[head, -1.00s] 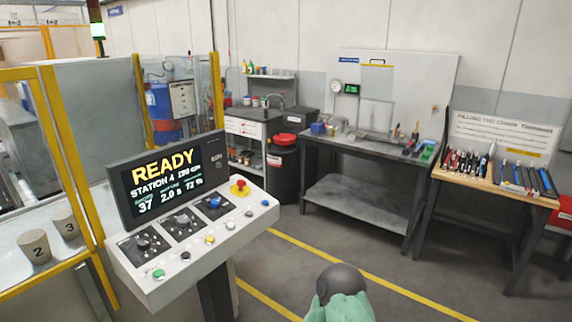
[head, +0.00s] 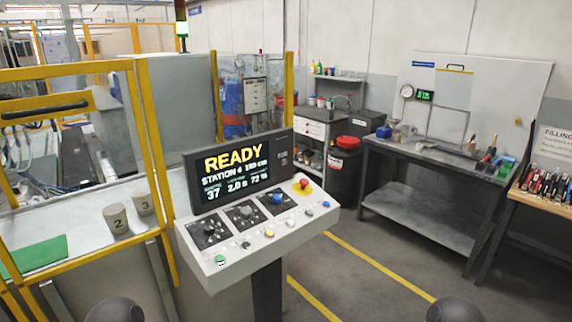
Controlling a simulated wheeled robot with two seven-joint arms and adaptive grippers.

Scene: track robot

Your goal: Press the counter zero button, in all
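The control console (head: 255,262) stands left of centre on a dark post. Its screen (head: 236,172) reads READY, STATION 4, with 37, 2.0 s and 72 % below. Along the sloped front edge are a green button (head: 220,260), a yellow button (head: 269,233), a blue button (head: 325,204) and pale ones between them. A blue knob (head: 277,199) and a red mushroom button (head: 302,185) sit higher up. The labels are too small to read, so I cannot tell which button is the counter zero. Neither gripper is in view; only dark rounded shapes show at the bottom edge.
A yellow-framed enclosure (head: 150,160) with two numbered cups, 2 (head: 117,219) and 3 (head: 144,202), is left of the console. A grey workbench (head: 425,150) and a tool table (head: 541,203) stand right. The floor (head: 370,285) right of the console is clear between yellow lines.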

